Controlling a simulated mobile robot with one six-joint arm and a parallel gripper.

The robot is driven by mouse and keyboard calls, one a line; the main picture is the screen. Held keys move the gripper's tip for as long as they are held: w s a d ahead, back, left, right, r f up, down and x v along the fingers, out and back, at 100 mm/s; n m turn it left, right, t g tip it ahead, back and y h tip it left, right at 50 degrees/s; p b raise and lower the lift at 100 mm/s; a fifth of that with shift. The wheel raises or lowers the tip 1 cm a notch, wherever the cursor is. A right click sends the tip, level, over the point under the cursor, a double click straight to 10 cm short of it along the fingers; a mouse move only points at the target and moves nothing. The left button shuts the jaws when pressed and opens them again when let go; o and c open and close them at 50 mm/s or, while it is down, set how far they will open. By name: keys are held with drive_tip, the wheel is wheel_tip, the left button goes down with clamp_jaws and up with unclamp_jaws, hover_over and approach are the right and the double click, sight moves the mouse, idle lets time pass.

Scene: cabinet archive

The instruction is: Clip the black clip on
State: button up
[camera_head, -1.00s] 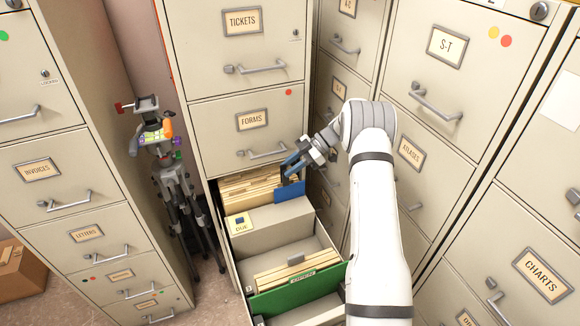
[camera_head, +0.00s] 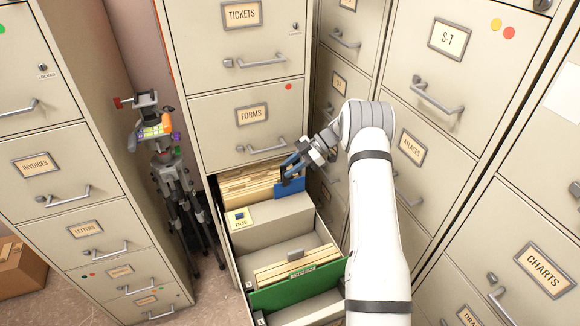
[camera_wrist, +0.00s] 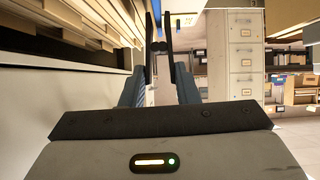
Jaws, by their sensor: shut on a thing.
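My gripper (camera_head: 286,167) is at the back right of the open drawer, just above the blue divider (camera_head: 289,188). Its blue fingers also show in the wrist view (camera_wrist: 160,70), shut on a small dark thing, which I take to be the black clip (camera_wrist: 168,32). The clip stands out past the fingertips. In the head view the clip is too small and dark to separate from the fingers. I cannot tell whether it touches the divider. Tan folders (camera_head: 248,182) stand beside the blue divider.
The open drawer also holds a grey divider with a "DUE" card (camera_head: 240,219), more tan folders (camera_head: 297,268) and a green divider (camera_head: 296,291). The closed FORMS drawer (camera_head: 252,116) is just above. Cabinets stand close on the right. A tripod (camera_head: 172,180) stands at left.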

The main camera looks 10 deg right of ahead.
drive_tip(key=o, duration=0.8)
